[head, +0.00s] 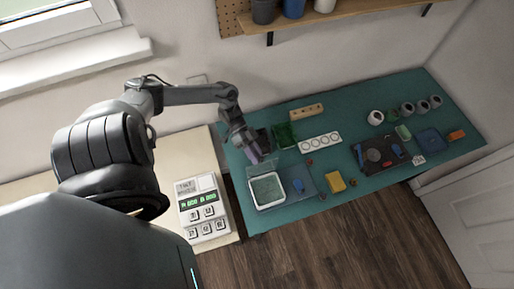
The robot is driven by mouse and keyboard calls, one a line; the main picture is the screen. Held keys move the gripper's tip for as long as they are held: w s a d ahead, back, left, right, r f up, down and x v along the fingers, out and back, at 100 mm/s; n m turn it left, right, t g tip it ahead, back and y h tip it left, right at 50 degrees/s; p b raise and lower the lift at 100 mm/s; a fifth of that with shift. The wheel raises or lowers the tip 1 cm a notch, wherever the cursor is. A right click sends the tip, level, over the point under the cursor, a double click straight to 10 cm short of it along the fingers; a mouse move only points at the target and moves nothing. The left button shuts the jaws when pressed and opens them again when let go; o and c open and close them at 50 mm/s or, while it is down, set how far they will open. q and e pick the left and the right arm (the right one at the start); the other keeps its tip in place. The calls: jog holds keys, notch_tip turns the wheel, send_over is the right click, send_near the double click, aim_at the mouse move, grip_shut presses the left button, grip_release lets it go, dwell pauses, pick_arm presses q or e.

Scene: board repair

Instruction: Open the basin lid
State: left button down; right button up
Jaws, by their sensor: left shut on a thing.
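The basin (251,193) is a small white-rimmed tray with a greyish-green inside, at the left front of the teal table. A thin see-through panel, which looks like its lid (264,166), stands tilted up along the basin's back edge. My left gripper (256,158) reaches down from behind and is shut at the top edge of this lid. The fingertips are small and dark here, so the exact grip is hard to make out. The inside of the basin shows from above. My right gripper is out of view.
A blue mat (303,193) with a small blue item lies right of the basin. A yellow block (335,181), a white strip with round holes (320,142) and a dark green box (284,134) are nearby. A control panel (203,207) stands left of the table.

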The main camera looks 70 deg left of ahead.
pick_arm(q)
jog(key=shift+w+a+f, duration=0.1)
jog(key=shift+a+f, duration=0.2)
jog(key=shift+a, duration=0.2)
jog(key=shift+w+a+f, duration=0.1)
jog(key=shift+a+f, duration=0.2)
jog(key=shift+a, duration=0.2)
